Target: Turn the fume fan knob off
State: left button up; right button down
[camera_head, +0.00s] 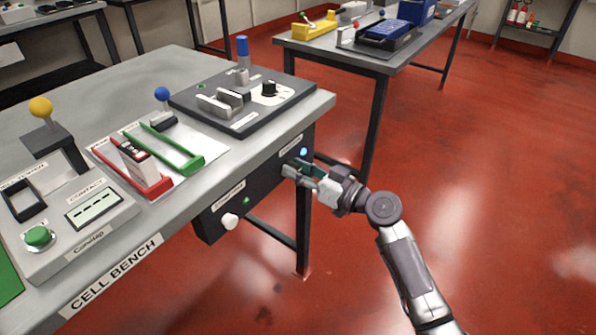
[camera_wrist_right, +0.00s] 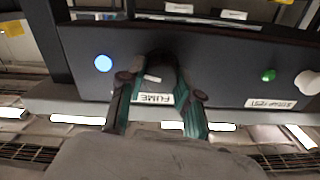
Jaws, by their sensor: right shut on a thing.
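The dark fume fan knob (camera_wrist_right: 162,66) is on the dark front panel (camera_head: 212,222) under the bench edge. In the right wrist view it sits between my fingertips, above a white label reading FUME (camera_wrist_right: 153,98). My right gripper (camera_head: 300,172) reaches the panel's right end, and in the right wrist view (camera_wrist_right: 161,86) its two fingers are closed around the knob. In the head view the gripper hides the knob. A blue light (camera_wrist_right: 103,63) glows on the panel beside the knob; it also shows in the head view (camera_head: 303,152). My left gripper is not in view.
On the same panel are a white knob (camera_head: 230,221) and a green light (camera_head: 246,200). The bench top (camera_head: 237,160) above carries a control box, red and green holders and a dark fixture plate (camera_head: 290,92). Red floor to the right is open.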

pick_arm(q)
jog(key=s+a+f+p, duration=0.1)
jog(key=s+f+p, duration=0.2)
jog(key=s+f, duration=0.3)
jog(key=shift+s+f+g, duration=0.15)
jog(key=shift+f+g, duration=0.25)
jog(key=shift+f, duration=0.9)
pick_arm(e)
jog(key=shift+w+d+f+m, duration=0.1)
jog(key=shift+m, duration=3.8)
jog(key=shift+w+f+m, duration=0.1)
jog(key=shift+m, duration=3.8)
jog(key=c, duration=0.8)
grip_release()
jog(key=shift+s, duration=0.1)
jog(key=v, duration=1.2)
